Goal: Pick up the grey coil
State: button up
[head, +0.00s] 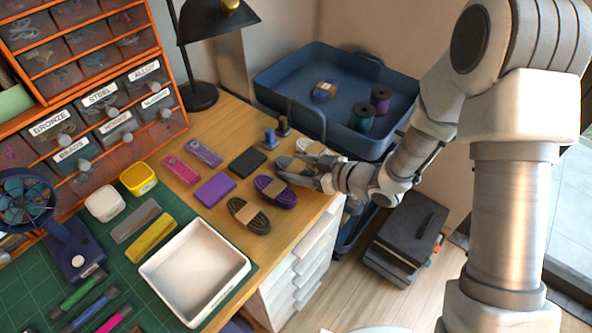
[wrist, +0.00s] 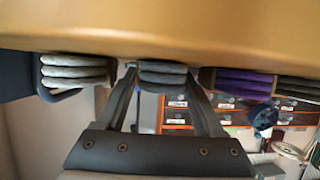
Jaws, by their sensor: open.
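The grey coil (head: 287,163) lies on the wooden table near its right edge, partly covered by my gripper (head: 288,168) in the head view. In the wrist view, which is upside down, the grey coil (wrist: 162,73) sits between the two fingers of my gripper (wrist: 160,80). The fingers are open, one on each side of the coil. Whether they touch it I cannot tell.
A pale coil (head: 311,146) lies on one side and a purple coil (head: 275,191) on the other, both close. A dark coil (head: 249,216) lies farther along. A blue tray (head: 290,75) with spools stands behind. A white tray (head: 195,272) sits in front.

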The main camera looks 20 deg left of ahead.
grip_shut()
